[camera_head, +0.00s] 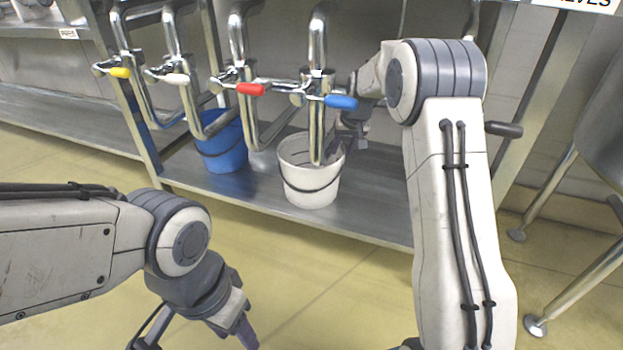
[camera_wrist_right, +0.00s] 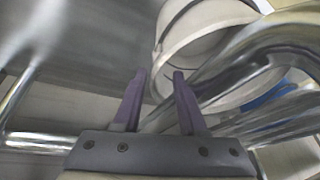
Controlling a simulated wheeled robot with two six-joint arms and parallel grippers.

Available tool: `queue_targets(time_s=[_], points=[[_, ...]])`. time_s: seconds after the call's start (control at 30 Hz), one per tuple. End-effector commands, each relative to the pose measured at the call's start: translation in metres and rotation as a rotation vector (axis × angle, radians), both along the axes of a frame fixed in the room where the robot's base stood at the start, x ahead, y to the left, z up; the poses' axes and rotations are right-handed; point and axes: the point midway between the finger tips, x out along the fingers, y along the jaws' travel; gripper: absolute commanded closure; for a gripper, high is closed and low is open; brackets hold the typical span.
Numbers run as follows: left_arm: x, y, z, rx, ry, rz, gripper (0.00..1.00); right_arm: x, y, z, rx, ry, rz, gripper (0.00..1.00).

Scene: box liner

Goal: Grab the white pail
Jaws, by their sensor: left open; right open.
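The white pail (camera_head: 310,185) stands upright on the low metal shelf under a steel spout, with a dark handle hanging across its front. My right gripper (camera_head: 350,135) is at the pail's back right rim, partly hidden by my arm and the pipes. In the right wrist view the pail (camera_wrist_right: 205,50) lies just beyond the open purple fingers of my right gripper (camera_wrist_right: 158,95), with its rim near them. I cannot tell whether they touch it. My left gripper (camera_head: 240,335) hangs low at the bottom of the head view, far from the pail and partly cut off.
A blue pail (camera_head: 222,148) stands left of the white one. Steel pipes with yellow, white, red (camera_head: 250,89) and blue (camera_head: 340,101) valve handles hang above and in front of the pails. The shelf (camera_head: 375,215) is clear to the right. Steel legs stand at far right.

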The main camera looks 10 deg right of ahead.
Motion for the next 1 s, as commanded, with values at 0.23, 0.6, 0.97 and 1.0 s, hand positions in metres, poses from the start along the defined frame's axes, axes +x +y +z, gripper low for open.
queue_targets(time_s=[0.23, 0.6, 0.97, 1.0], points=[[0.000, 0.000, -0.029, 0.000, 0.000, 0.000, 0.50, 0.010, -0.005, -0.027, -0.001, -0.003, -0.002, 0.59], [0.000, 0.000, -0.050, 0.000, 0.000, 0.000, 0.50, 0.022, -0.007, -0.049, 0.000, -0.001, -0.006, 0.59], [0.000, 0.000, -0.049, 0.000, 0.000, 0.000, 0.50, 0.022, -0.007, -0.048, -0.001, -0.002, -0.005, 1.00], [0.000, 0.000, -0.049, 0.000, 0.000, 0.000, 0.50, 0.022, -0.007, -0.048, -0.001, -0.002, -0.005, 1.00]])
